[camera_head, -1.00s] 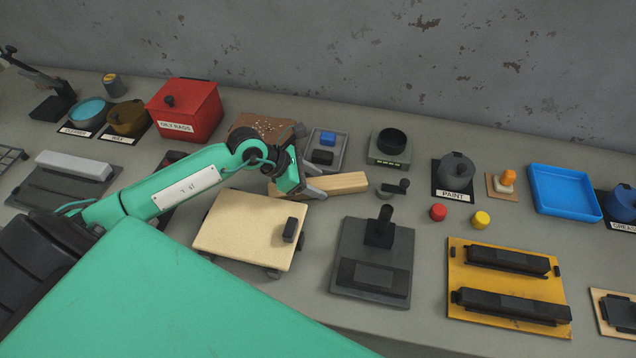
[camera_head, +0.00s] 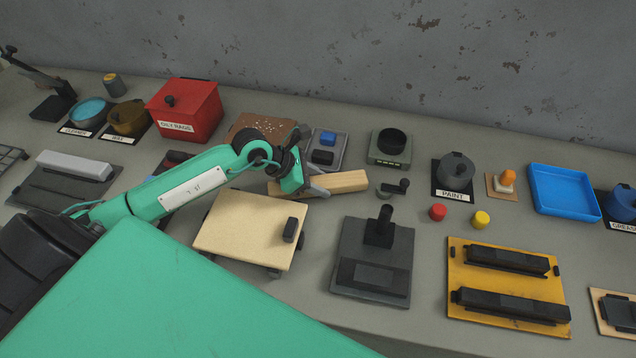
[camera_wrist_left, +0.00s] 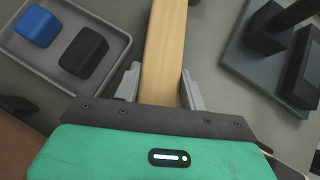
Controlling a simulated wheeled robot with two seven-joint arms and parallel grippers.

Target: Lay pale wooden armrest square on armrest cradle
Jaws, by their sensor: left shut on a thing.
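The pale wooden armrest (camera_head: 346,181) is a long square bar near the middle of the bench in the head view. My left gripper (camera_head: 318,185) is shut on it, towards its left part. In the left wrist view the armrest (camera_wrist_left: 165,45) runs lengthwise between the two grey fingers (camera_wrist_left: 161,88) and on past them. Whether its underside touches the bench is unclear. I cannot tell for sure which fixture is the armrest cradle; a yellow board (camera_head: 475,285) with two black bars lies at the right front. My right gripper is not in view.
A cream board (camera_head: 245,235) and a dark stand with an upright post (camera_head: 380,228) are in front of the armrest. A grey tray (camera_head: 339,140) with blue and black blocks lies behind. Red (camera_head: 438,212) and yellow (camera_head: 481,220) knobs are to the right.

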